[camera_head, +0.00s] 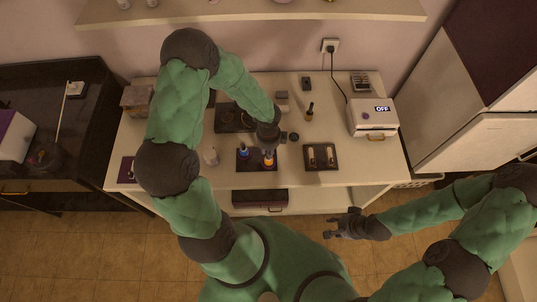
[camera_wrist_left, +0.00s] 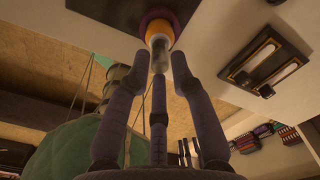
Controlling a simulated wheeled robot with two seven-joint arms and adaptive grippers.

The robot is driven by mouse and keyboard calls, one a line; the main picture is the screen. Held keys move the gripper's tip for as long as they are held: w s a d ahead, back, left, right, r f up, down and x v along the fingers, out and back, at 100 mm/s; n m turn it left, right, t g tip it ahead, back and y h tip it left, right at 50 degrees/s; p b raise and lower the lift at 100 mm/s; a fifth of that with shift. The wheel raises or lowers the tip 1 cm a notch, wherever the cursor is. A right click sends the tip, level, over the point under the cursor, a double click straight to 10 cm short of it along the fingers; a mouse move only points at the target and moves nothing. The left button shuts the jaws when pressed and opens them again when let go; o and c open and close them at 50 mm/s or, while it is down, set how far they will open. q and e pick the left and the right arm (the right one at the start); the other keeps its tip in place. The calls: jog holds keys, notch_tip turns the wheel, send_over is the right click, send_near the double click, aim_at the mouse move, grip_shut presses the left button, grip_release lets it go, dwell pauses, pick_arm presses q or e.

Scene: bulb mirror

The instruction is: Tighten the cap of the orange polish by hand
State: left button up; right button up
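The orange polish (camera_head: 268,161) stands on a dark mat (camera_head: 255,170) near the front of the white table. In the left wrist view its orange body (camera_wrist_left: 157,30) is at the top centre, with a grey cap (camera_wrist_left: 160,58) pointing toward the palm. My left gripper (camera_head: 268,146) is over the orange polish, and its fingertips (camera_wrist_left: 160,68) close in around the cap and appear to touch it. My right gripper (camera_head: 331,228) is empty, with its fingers apart, in front of the table and away from the polish.
A blue polish (camera_head: 243,152) stands left of the orange one. A dark bottle (camera_head: 309,112) stands behind to the right. A dark tray (camera_head: 320,165) with two small items lies to the right. A white box (camera_head: 375,120) with an "OFF" display stands at the right end.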

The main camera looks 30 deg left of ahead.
pick_arm(q)
jog(key=shift+r+p, duration=0.5)
jog(key=shift+r, duration=0.3)
jog(key=o, duration=0.6)
jog(key=c, duration=0.5)
jog(key=shift+f+n+b, duration=0.15)
jog(key=shift+n+b, duration=1.55)
jog(key=shift+n, duration=0.6)
